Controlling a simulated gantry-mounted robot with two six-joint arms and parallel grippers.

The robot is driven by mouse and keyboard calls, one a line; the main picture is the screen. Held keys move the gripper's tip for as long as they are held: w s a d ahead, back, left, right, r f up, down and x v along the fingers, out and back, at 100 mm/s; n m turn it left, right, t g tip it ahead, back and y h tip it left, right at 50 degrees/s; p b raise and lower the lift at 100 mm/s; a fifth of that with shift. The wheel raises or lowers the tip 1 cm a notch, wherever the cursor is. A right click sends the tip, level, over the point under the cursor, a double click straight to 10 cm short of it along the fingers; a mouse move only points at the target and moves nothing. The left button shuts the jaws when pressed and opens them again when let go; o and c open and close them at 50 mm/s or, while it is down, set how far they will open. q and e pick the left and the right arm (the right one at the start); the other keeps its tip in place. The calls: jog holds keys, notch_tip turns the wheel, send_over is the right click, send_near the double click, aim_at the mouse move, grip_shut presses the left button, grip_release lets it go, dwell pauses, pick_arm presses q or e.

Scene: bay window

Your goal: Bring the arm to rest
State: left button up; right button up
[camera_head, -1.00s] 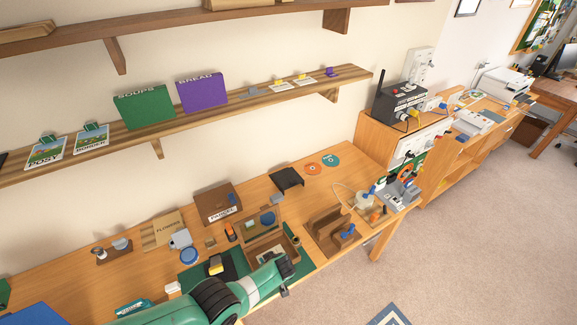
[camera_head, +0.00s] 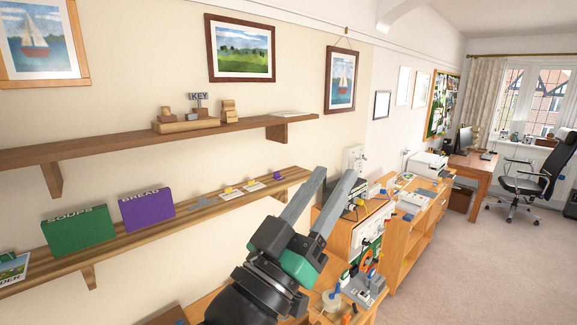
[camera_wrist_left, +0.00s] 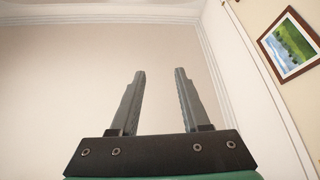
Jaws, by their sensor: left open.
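My left gripper (camera_head: 326,193) is raised in the head view, its two grey fingers apart and pointing up and to the right. Nothing is between the fingers. In the left wrist view the open gripper (camera_wrist_left: 158,98) shows against bare wall and ceiling edge, touching nothing. In the head view the fingers overlap the picture of the black box and wooden cabinet behind them. My right gripper is not in view.
The lower shelf (camera_head: 112,232) holds a green soups book (camera_head: 78,231) and a purple bread book (camera_head: 147,209). The upper shelf (camera_head: 90,146) carries wooden blocks (camera_head: 186,125). The cabinet (camera_head: 409,250) stands to the right, with open carpet (camera_head: 470,270) beyond.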

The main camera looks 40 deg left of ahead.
pick_arm(q)
jog(key=s+d+r+m+t+h, duration=0.2)
jog(key=s+r+m+t+h, duration=0.1)
jog(key=s+r, duration=0.4)
jog(key=s, duration=0.3)
jog(key=shift+s+d+m+t, duration=0.3)
jog(key=shift+s+d, duration=0.05)
notch_tip(320, 180, up, 14)
jog(key=p, duration=1.4)
jog(key=shift+r+p, duration=0.2)
jog(key=shift+p, duration=0.15)
